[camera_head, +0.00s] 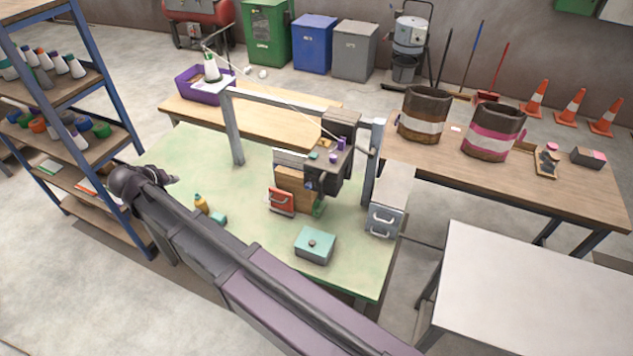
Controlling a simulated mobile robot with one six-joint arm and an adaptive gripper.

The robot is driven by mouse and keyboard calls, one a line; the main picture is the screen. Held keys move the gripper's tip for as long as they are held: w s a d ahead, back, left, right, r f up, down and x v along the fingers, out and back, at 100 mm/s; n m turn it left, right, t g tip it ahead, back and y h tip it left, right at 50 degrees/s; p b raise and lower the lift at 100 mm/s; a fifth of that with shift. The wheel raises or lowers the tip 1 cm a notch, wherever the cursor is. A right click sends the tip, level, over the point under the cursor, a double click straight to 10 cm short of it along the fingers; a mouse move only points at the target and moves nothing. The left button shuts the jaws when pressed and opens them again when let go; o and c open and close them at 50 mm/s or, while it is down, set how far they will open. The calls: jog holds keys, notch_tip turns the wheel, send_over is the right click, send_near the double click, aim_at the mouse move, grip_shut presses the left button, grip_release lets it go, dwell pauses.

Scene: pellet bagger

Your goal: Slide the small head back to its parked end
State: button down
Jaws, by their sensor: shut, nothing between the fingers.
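A small dark grey head (338,140) with purple knobs hangs on a grey gantry rail (275,99), near the rail's right post. The rail's left stretch, towards the left post (235,130), is bare. Under the head stand a wooden block (296,185) and a red-fronted box (281,201) with a handle. My gripper (174,180) is at the left edge of the green table, far left of the head and apart from it. It is small in the picture and looks shut and empty. My arm crosses the foreground and hides the table's front left part.
A shelf rack (113,115) stands close left of my gripper. A wooden table with two barrels (424,107) is on the right.

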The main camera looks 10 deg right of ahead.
jog(key=c, duration=0.9)
grip_release()
jog(key=shift+d, duration=0.1)
jog(key=o, duration=0.3)
jog(key=shift+d+f, duration=0.2)
jog(key=shift+d, duration=0.05)
jog(key=s+d+f+m+g+b, duration=0.15)
jog(key=d+f+b, duration=0.45)
jog(key=d, duration=0.6)
jog(key=s+d+f+m+g+b, duration=0.1)
jog(key=s+d+f+g+b, duration=0.2)
jog(key=d+f, duration=0.6)
jog(key=s+d+f+g+y+b, duration=0.1)
jog(key=s+d+f+b, duration=0.2)
jog(key=d, duration=0.4)
jog(key=s+d+f+m+g+y+b, duration=0.1)
jog(key=s+d+f+b, duration=0.3)
jog(key=d, duration=0.3)
jog(key=s+d+f+m+g+y+b, duration=0.1)
jog(key=s+d+f+g+b, duration=0.1)
jog(key=s+d+f+b, duration=0.1)
jog(key=s+d+b, duration=0.1)
jog(key=s+d, duration=0.1)
jog(key=d, duration=0.1)
jog(key=shift+d+f+y, duration=0.3)
jog(key=shift+d, duration=0.1)
jog(key=shift+w, duration=0.1)
